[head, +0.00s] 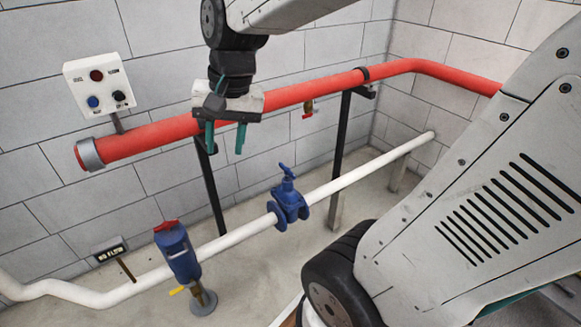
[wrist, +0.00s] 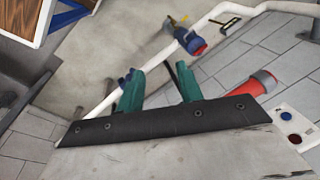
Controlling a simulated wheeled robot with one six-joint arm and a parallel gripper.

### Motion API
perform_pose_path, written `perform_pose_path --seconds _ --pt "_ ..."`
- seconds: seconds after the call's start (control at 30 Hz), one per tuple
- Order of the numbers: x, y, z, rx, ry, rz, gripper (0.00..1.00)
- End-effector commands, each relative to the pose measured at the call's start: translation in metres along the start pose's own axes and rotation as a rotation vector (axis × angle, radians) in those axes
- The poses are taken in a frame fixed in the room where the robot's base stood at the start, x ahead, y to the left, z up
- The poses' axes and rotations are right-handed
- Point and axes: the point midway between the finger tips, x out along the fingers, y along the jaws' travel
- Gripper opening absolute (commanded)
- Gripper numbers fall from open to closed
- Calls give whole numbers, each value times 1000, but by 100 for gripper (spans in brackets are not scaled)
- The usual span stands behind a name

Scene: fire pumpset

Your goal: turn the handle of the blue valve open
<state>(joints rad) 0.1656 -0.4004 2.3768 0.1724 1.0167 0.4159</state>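The blue valve (head: 289,205) sits on the white pipe in the middle of the head view. Its small blue handle (head: 287,172) stands on top. My gripper (head: 226,140) points down in front of the red pipe, above and to the left of the valve, apart from it. Its two green fingers are spread with nothing between them. In the wrist view the open fingers (wrist: 160,84) also show empty. A small blue patch, probably the valve, shows there beside the left finger, mostly hidden by it.
A thick red pipe (head: 150,138) runs along the wall behind my gripper, on black posts (head: 338,160). The white pipe (head: 350,181) runs low. A blue post with a red top (head: 178,252) stands left of the valve.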

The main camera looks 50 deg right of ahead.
Motion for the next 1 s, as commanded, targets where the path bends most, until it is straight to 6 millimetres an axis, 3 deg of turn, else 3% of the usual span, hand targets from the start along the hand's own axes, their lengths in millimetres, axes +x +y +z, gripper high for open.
perform_pose_path --seconds 0.03,0.17,0.27,0.47,0.6,0.7,0.8,0.9,1.0 --pt "11 -4 -28 133 -5 -17 36" --pt "38 -9 -99 486 2 -74 36" --pt "65 -1 -154 764 9 -116 36" --pt "135 47 -260 1336 25 -193 36" --pt "195 103 -322 1742 44 -244 36" --pt "240 151 -355 2022 64 -282 36" --pt "282 198 -376 2266 86 -315 36" --pt "315 236 -388 2454 108 -344 36" --pt "336 261 -392 2580 124 -364 36"
